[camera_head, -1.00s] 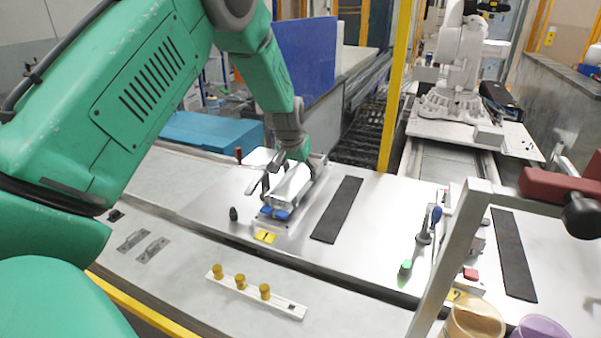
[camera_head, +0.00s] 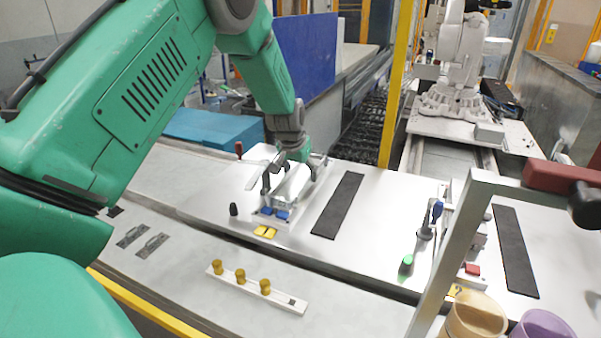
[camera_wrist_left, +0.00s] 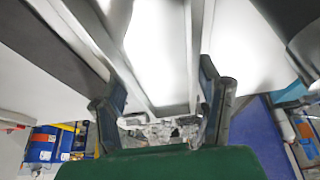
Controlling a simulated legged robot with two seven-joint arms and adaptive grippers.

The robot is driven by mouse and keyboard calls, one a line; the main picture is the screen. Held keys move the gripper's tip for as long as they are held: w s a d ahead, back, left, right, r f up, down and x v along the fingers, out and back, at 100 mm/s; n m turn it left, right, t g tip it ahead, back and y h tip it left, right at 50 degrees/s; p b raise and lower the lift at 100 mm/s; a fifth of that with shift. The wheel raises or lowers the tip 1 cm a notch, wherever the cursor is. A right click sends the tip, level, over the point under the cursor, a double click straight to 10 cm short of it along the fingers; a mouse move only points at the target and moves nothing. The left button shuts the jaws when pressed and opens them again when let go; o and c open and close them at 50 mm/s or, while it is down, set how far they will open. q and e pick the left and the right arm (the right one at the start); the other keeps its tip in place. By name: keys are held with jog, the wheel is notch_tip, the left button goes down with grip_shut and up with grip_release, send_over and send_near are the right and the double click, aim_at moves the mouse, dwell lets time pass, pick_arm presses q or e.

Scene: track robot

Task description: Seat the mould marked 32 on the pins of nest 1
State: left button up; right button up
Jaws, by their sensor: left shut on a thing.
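My left gripper (camera_head: 283,178) points down at nest 1 (camera_head: 258,221), which stands on the steel table in the head view. It is shut on a silver mould (camera_head: 290,190), which is over the nest. Blue pads (camera_head: 282,215) show at the mould's near end. I cannot tell whether the mould rests on the pins, and I cannot read its number. In the left wrist view my gripper's two dark fingers (camera_wrist_left: 160,100) stand either side of bright metal (camera_wrist_left: 165,50). A yellow label (camera_head: 265,232) lies at the nest's front edge. My right gripper is not in view.
A black strip (camera_head: 338,205) lies right of the nest. A white bar with yellow knobs (camera_head: 240,275) lies in front. A second station with a green-topped knob (camera_head: 406,264) and a metal frame (camera_head: 450,240) stand at the right, near two cups (camera_head: 474,318).

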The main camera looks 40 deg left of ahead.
pick_arm(q)
jog(key=shift+w+d+r, duration=0.1)
jog(key=shift+r, duration=0.05)
jog(key=o, duration=1.5)
jog(key=shift+o, duration=1.3)
jog(key=shift+s+d, duration=0.15)
jog(key=shift+s, duration=0.05)
jog(key=shift+r, duration=0.3)
jog(key=v, duration=1.1)
jog(key=shift+d, duration=0.2)
jog(key=shift+s+a+r, duration=0.1)
